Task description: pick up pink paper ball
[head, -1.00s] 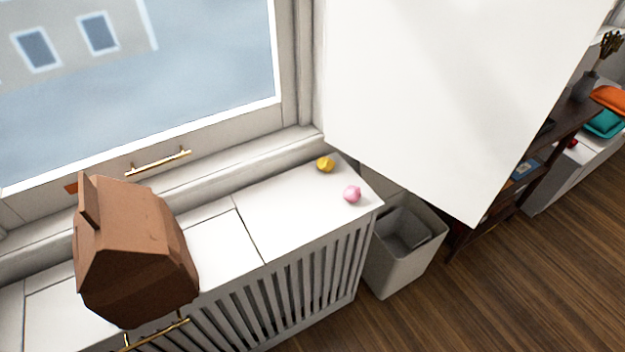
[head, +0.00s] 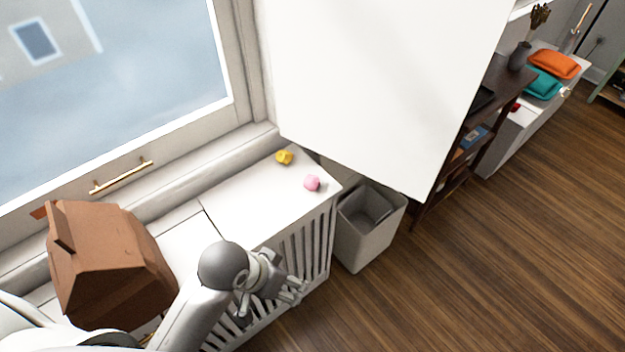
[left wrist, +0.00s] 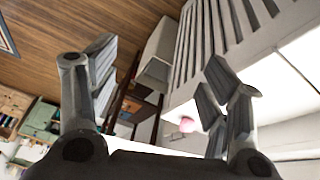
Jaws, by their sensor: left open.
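The pink paper ball (head: 312,183) lies on the white slatted cabinet top (head: 246,208), near its right end. In the left wrist view the pink ball (left wrist: 187,125) shows between my open fingers, farther off and partly near the right finger. My left gripper (head: 272,302) is open and empty, in front of the slatted side of the cabinet in the head view, below and left of the ball and apart from it. My right gripper is not in view.
A yellow paper ball (head: 284,157) lies just behind the pink one. A brown box-like object (head: 110,262) stands on the cabinet at left. A grey bin (head: 366,238) stands on the floor right of the cabinet. A large white panel (head: 385,85) rises behind.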

